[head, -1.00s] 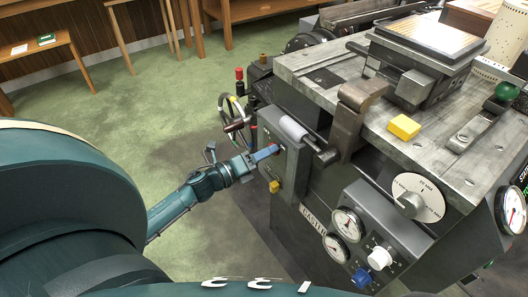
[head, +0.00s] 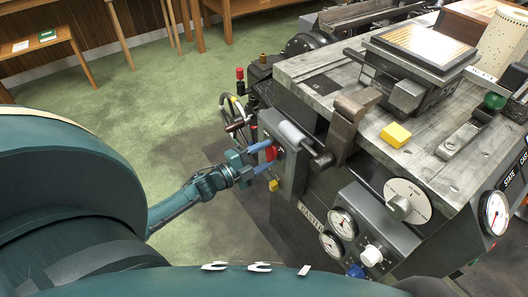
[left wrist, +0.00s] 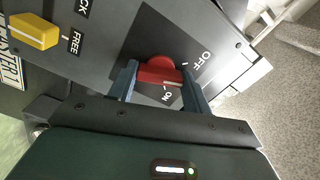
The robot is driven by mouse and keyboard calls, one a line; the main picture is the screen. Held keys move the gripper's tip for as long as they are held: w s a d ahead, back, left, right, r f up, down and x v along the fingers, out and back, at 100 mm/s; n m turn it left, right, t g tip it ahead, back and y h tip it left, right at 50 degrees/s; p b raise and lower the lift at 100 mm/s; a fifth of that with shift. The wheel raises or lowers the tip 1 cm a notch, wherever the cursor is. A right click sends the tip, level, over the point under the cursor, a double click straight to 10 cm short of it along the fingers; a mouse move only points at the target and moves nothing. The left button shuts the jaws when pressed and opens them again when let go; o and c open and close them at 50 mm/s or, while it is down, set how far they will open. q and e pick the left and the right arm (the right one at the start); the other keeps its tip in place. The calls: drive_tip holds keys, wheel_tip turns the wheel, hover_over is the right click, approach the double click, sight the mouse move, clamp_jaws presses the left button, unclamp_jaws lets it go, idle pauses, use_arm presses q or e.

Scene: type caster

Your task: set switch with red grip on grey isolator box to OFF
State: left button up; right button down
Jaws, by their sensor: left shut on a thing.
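The grey isolator box (head: 293,165) sits on the left side of the machine and shows close up in the left wrist view (left wrist: 228,75). Its switch has a red grip (head: 270,153), which also shows in the left wrist view (left wrist: 158,72). A white line on the grip lies by the ON mark; OFF is printed up and to the right. My left gripper (head: 265,158) has its blue fingers on either side of the red grip, shut on it, as the left wrist view (left wrist: 160,88) also shows. My right gripper is not in view.
A yellow knob (left wrist: 35,31) beside the words FREE and a partly cut-off one is on the same panel. A handwheel (head: 231,117) stands behind my left gripper. Gauges (head: 342,222) and a dial (head: 407,201) are to the right.

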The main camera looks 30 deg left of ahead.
use_arm(q)
drive_tip(key=n+p, duration=0.1)
drive_tip(key=n, duration=0.4)
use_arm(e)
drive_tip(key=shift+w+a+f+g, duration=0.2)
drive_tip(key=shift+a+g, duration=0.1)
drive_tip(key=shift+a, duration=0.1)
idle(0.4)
use_arm(q)
drive_tip(key=o, duration=1)
drive_tip(key=p+v, duration=0.1)
drive_tip(key=v, duration=1.2)
drive_tip(key=shift+s+a, duration=0.1)
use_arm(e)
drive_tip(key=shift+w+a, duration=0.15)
